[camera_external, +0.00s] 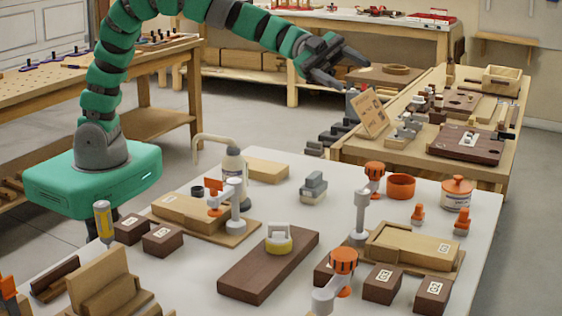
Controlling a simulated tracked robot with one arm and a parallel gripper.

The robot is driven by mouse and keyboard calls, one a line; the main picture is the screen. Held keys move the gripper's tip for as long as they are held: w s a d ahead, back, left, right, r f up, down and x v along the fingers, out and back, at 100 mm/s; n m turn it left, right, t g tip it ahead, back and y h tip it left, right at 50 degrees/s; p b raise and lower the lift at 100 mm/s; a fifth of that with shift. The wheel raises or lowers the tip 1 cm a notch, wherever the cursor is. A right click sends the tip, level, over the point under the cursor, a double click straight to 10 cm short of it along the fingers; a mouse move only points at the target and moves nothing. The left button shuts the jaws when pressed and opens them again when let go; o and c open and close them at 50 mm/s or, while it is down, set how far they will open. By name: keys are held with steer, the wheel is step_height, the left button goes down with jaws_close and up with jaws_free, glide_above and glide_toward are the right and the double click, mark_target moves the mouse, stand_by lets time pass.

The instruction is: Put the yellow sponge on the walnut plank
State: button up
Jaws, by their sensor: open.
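A dark brown walnut plank (240,286) lies flat on the white tabletop near the front middle. A small piece with a yellow lower part and a white, handle-like top, which looks like the yellow sponge (279,246), rests on the plank's upper middle. My gripper (352,73) is open, with its fingers apart and nothing visible between them. It is raised at the upper middle of the picture, well away from the plank and the sponge. Nothing covers the sponge.
A white bottle with a bent spout (234,165) stands behind the plank. An orange-topped clamp (343,262) and dark blocks (383,283) stand at its right. A wooden tray (410,248) is further right. White tabletop is bare around the grey clamp (313,188).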

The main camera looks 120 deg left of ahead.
steer(key=s+a+r+n+t+y, duration=0.2)
steer(key=r+y, duration=0.1)
steer(key=r, duration=0.7)
steer(key=s+a+r+n+t+y, duration=0.2)
steer(key=r+t+y, duration=0.1)
steer(key=r, duration=0.6)
steer(key=s+a+r+n+y, duration=0.2)
steer(key=s+r+n+y, duration=0.3)
steer(key=s+r, duration=0.45)
steer(key=s+d+n+g+h, duration=0.1)
steer(key=s+d+g+h, duration=0.1)
steer(key=s, duration=0.6)
steer(key=s+d+r+n+g+h, duration=0.1)
steer(key=s+d, duration=0.3)
steer(key=s, duration=0.4)
steer(key=shift+n+g+h, duration=0.4)
steer(key=shift+n, duration=0.1)
steer(key=shift+r, duration=0.1)
